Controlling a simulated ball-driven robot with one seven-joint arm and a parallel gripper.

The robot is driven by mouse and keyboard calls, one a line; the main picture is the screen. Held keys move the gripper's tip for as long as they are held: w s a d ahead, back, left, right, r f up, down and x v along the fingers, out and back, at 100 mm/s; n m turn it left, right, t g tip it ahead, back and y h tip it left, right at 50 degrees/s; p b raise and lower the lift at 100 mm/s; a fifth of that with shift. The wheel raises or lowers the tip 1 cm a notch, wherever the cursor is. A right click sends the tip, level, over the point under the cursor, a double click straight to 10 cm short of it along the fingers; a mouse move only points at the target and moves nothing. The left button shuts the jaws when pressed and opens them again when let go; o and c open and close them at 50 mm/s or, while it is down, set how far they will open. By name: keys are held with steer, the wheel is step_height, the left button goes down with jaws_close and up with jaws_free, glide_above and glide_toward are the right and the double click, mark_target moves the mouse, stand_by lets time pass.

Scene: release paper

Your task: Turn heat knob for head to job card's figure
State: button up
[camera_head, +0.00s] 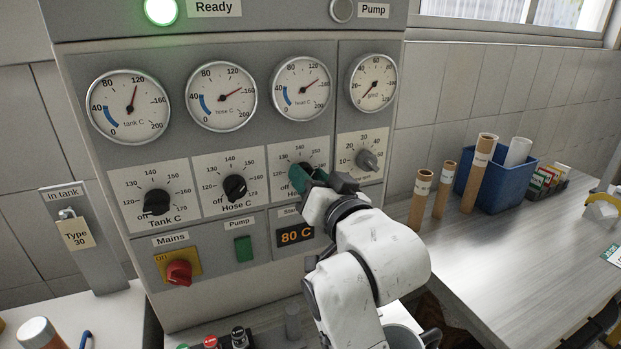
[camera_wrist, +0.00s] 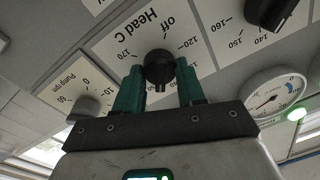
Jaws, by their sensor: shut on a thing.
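The heat knob for head (camera_wrist: 160,66) is black and round, on a white plate marked Head C (camera_wrist: 140,30). My gripper (camera_wrist: 160,78) is shut on this knob, a green finger on each side. In the wrist view, off, 120 and 170 show around it; my fingers and palm partly cover the scale. I cannot read its setting surely. In the head view my gripper (camera_head: 310,178) covers most of the knob and part of its plate (camera_head: 289,160). The head C gauge (camera_head: 302,88) needle points between 120 and 160. I cannot make out a job card.
Tank C knob (camera_head: 157,203) and Hose C knob (camera_head: 235,188) are left of it, the pump knob (camera_head: 367,160) close right. A display (camera_head: 296,235) reads 80 C. Below are a red mains switch (camera_head: 179,272) and green pump switch (camera_head: 243,249). Cardboard tubes (camera_head: 478,172) stand on the right bench.

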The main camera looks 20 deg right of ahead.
steer(key=shift+m, duration=0.9)
steer(key=o, duration=1)
steer(key=shift+o, duration=0.2)
steer(key=s+b, duration=0.2)
steer(key=s, duration=0.8)
steer(key=shift+s+d+f, duration=0.25)
steer(key=shift+s, duration=0.15)
